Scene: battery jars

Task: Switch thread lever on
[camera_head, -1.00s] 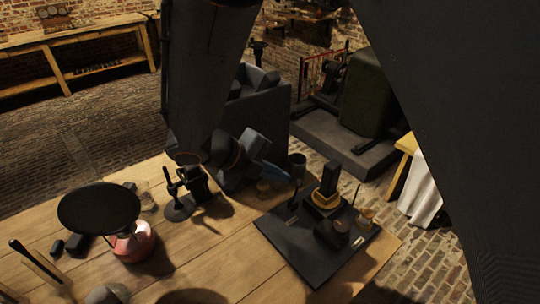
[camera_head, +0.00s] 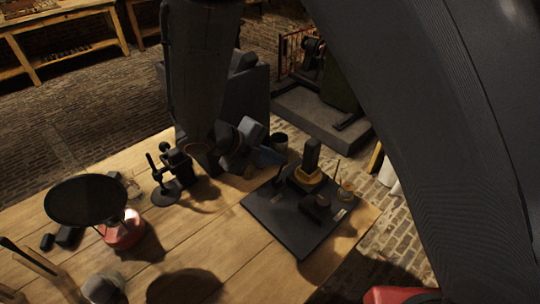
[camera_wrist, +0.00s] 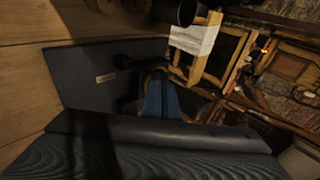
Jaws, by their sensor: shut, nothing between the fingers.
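The black board (camera_head: 268,222) lies on the wooden bench and carries several small dark fittings. My gripper (camera_head: 274,156) is above the bench, just behind and left of the board, with blue fingers, shut and empty. In the wrist view the shut blue fingers (camera_wrist: 161,98) point toward a dark panel (camera_wrist: 85,62) with a pale label (camera_wrist: 107,77). A dark lever-like part (camera_wrist: 140,60) sits just beyond the fingertips, seemingly apart from them.
A dark block on a yellow base (camera_head: 310,165) and a low dark block (camera_head: 317,205) stand on the board. A black clamp-like stand (camera_head: 170,180) and a black round dish (camera_head: 92,200) are at left.

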